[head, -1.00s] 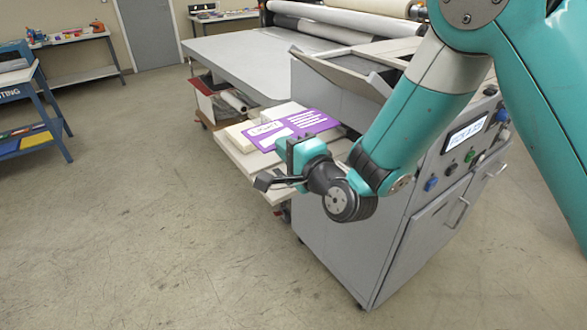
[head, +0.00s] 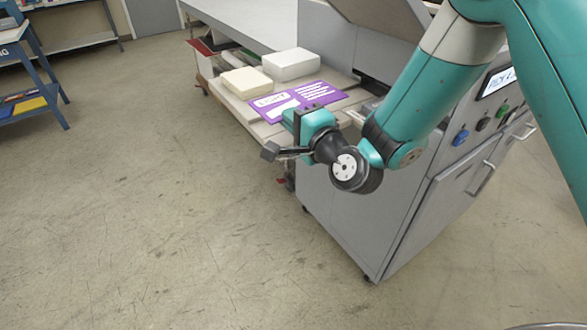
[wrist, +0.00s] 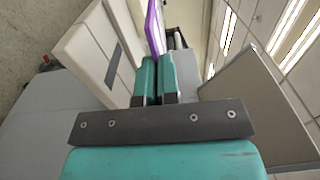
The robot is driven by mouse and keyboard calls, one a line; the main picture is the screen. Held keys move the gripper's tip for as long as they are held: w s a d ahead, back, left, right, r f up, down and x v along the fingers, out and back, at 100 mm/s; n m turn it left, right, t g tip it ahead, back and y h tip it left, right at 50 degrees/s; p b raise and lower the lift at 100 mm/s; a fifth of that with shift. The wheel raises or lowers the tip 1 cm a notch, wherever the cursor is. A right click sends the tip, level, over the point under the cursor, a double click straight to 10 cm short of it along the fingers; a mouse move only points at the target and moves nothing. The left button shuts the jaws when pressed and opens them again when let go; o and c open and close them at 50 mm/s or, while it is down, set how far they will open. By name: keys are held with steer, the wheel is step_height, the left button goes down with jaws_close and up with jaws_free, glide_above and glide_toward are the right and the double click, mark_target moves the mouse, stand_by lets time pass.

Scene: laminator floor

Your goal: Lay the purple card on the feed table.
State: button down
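The purple card (head: 297,101), with white print, is in front of my gripper (head: 303,118) in the head view. In the wrist view, my gripper (wrist: 154,82) is shut on the card's near edge, and the purple card (wrist: 154,30) shows edge-on beyond the fingers. The card is over a pale, slatted table (head: 233,105) beside the grey machine, which looks like the feed table. I cannot tell the exact gap between card and table. My arm hides part of the table's right side.
A cream block (head: 247,81) and a white block (head: 291,64) lie on the pale table behind the card. The grey machine cabinet (head: 372,215) with buttons and door handles stands to the right. A blue shelf rack (head: 45,80) stands far left. The floor (head: 130,210) is clear.

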step_height(320, 180, down, 8)
steer(key=b, duration=0.6)
steer(key=shift+b, duration=0.3)
steer(key=shift+f, duration=0.1)
steer(key=c, duration=1.8)
jaws_free()
steer(key=shift+f, duration=0.25)
steer(key=o, duration=0.4)
steer(key=shift+r, duration=0.1)
steer(key=shift+o, duration=0.2)
steer(key=shift+r, duration=0.1)
